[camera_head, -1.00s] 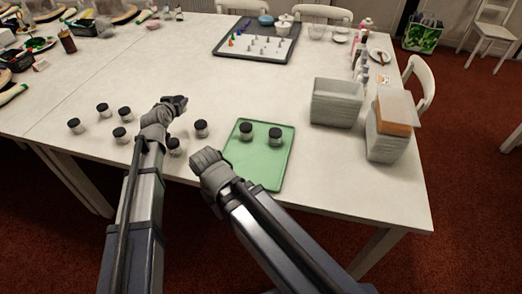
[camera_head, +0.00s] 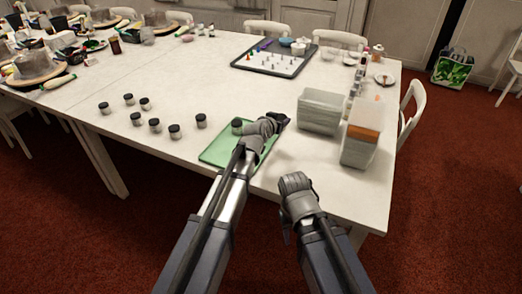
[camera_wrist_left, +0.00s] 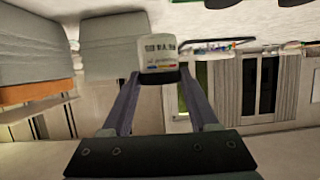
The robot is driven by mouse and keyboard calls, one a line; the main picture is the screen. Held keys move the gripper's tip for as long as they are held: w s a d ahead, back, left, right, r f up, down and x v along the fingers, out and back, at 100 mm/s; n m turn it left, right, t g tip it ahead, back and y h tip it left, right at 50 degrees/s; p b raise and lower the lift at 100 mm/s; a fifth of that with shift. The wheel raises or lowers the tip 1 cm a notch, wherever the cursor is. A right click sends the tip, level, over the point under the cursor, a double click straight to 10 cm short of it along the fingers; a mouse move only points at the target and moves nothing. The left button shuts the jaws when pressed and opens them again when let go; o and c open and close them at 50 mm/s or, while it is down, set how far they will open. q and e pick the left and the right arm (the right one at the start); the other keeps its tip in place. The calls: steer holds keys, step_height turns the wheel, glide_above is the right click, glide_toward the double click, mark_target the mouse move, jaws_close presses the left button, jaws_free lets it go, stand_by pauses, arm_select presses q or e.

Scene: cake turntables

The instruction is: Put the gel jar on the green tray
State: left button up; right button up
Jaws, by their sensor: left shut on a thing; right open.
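My left gripper (camera_head: 284,118) reaches over the far right part of the green tray (camera_head: 222,154). It is shut on a gel jar (camera_wrist_left: 160,55), a small jar with a white printed label and a dark lid, seen between the fingers in the left wrist view. Another dark-lidded jar (camera_head: 237,126) stands on the tray, left of my left wrist. My arm covers part of the tray. My right gripper (camera_head: 295,182) is open and empty, in front of the table's near edge.
Several similar jars, one at the right end (camera_head: 201,121), stand left of the tray. A grey bin (camera_head: 320,111) and a box with an orange band (camera_head: 358,143) stand to the right. The table's middle is clear.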

arm_select(q)
steer(key=s+a+n+y, duration=0.1)
steer(key=s+a, duration=0.1)
steer(key=a, duration=0.9)
steer(key=s+a+n+y, duration=0.1)
steer(key=s+a+y, duration=0.1)
steer(key=a, duration=0.9)
steer(key=f+b, duration=0.9)
steer(key=shift+w+a+f, duration=0.1)
steer(key=shift+w+a, duration=0.05)
steer(key=shift+w, duration=0.15)
steer(key=shift+f, duration=0.1)
steer(key=shift+f+b, duration=0.15)
steer(key=shift+b, duration=0.2)
steer(key=o, duration=1.4)
steer(key=shift+s+r+p, duration=0.2)
steer(key=shift+r+p, duration=0.25)
steer(key=shift+p, duration=0.05)
steer(key=p+v, duration=0.4)
steer(key=v, duration=0.7)
steer(key=shift+s+a+f, duration=0.2)
steer(key=shift+s+a, duration=0.05)
steer(key=shift+s, duration=0.15)
